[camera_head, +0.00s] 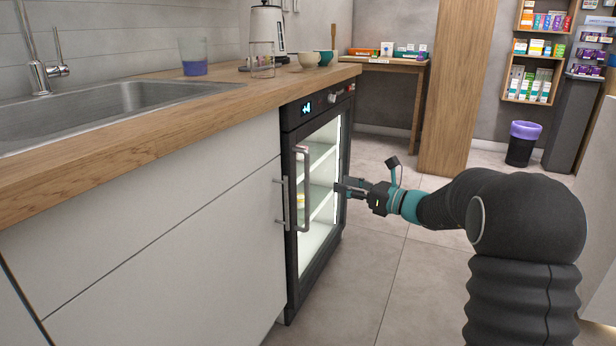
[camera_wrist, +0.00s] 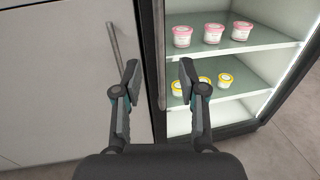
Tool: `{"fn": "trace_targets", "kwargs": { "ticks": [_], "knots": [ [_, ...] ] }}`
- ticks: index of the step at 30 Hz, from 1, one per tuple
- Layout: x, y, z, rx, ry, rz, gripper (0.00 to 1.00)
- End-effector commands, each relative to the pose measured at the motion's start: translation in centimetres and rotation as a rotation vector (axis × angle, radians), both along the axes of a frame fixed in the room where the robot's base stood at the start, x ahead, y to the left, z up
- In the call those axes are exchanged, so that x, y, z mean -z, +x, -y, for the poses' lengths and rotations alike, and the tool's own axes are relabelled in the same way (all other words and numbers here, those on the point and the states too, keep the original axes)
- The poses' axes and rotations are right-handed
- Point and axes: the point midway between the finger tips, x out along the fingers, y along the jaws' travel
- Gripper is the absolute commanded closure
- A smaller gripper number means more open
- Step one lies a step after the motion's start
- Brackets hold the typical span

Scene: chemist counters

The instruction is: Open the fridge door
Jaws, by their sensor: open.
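The fridge (camera_head: 291,250) is a black-framed under-counter unit with a lit interior behind a glass door. The door looks shut. Its long vertical bar handle (camera_head: 302,190) is at the door's left edge. My gripper (camera_head: 340,188) is open and empty in front of the glass, to the right of the handle in the head view. In the wrist view my gripper (camera_wrist: 158,72) has its fingers spread, with the fridge handle (camera_wrist: 160,50) lying between them in the picture. The fingers do not appear to touch it.
A shorter cabinet handle (camera_head: 283,203) sits on the white cabinet (camera_head: 180,260) just left of the fridge. It also shows in the wrist view (camera_wrist: 114,45). Pink tubs (camera_wrist: 182,37) and yellow-lidded tubs (camera_wrist: 225,80) stand inside. The floor (camera_head: 370,270) before the fridge is clear.

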Motion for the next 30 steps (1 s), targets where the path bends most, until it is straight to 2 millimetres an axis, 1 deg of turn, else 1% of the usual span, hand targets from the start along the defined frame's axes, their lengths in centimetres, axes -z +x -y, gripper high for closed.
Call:
{"fn": "trace_targets", "kwargs": {
  "ticks": [1, 12, 18, 24, 30],
  "knots": [
    [0.0, 0.3, -0.8, -0.003, -0.001, 0.001, 0.59],
    [0.1, 3.7, -6.6, -0.004, -0.003, 0.001, 0.59],
    [0.1, 5.4, -9.2, -0.003, -0.003, 0.001, 0.59],
    [0.0, 6.3, -10.6, -0.001, -0.004, 0.001, 0.59],
    [0.0, 6.5, -11.0, -0.001, -0.004, 0.0, 0.59]
  ]
}}
